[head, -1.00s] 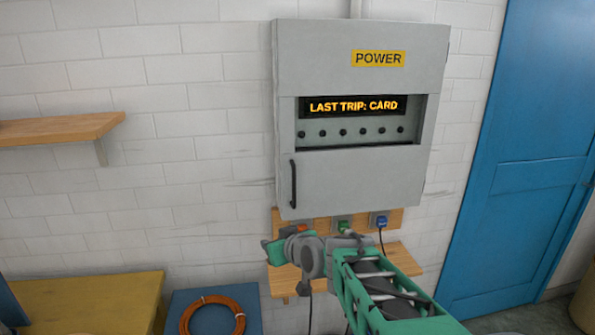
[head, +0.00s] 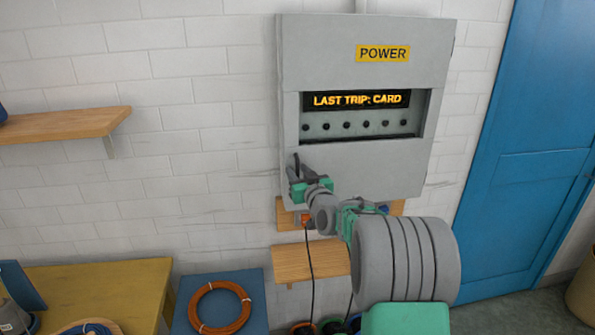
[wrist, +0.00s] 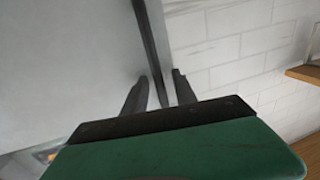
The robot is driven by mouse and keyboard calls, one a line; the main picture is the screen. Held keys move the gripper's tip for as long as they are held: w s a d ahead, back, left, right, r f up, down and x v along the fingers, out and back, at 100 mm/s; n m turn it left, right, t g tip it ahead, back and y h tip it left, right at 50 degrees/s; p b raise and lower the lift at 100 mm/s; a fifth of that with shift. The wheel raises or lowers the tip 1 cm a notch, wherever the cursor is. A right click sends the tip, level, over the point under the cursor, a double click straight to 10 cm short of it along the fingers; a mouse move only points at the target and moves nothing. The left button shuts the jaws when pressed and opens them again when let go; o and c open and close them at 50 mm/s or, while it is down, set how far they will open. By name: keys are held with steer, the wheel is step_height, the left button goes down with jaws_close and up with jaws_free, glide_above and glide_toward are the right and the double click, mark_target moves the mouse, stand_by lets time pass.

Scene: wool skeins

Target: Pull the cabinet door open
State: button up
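The grey wall cabinet (head: 430,60) carries a POWER label and a lit display reading LAST TRIP: CARD. Its door (head: 375,165) looks shut. A dark upright handle (head: 296,159) is at the door's lower left; its lower part is hidden behind my gripper. My gripper (head: 295,174) is at the handle, with its fingers pointing toward the door. In the wrist view my gripper (wrist: 160,76) has its two fingers apart, either side of a dark upright strip. I cannot tell whether that strip is the handle or the cabinet's edge, or whether the fingers touch it.
A wooden board (head: 284,213) with plugs and a small wooden shelf (head: 300,262) are below the cabinet. A wall shelf (head: 65,124) is at left. A blue door (head: 520,150) stands at right. An orange cable coil (head: 220,308) lies on a blue surface in front.

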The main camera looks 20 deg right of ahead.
steer(key=shift+c, duration=0.3)
jaws_close()
stand_by(1.0)
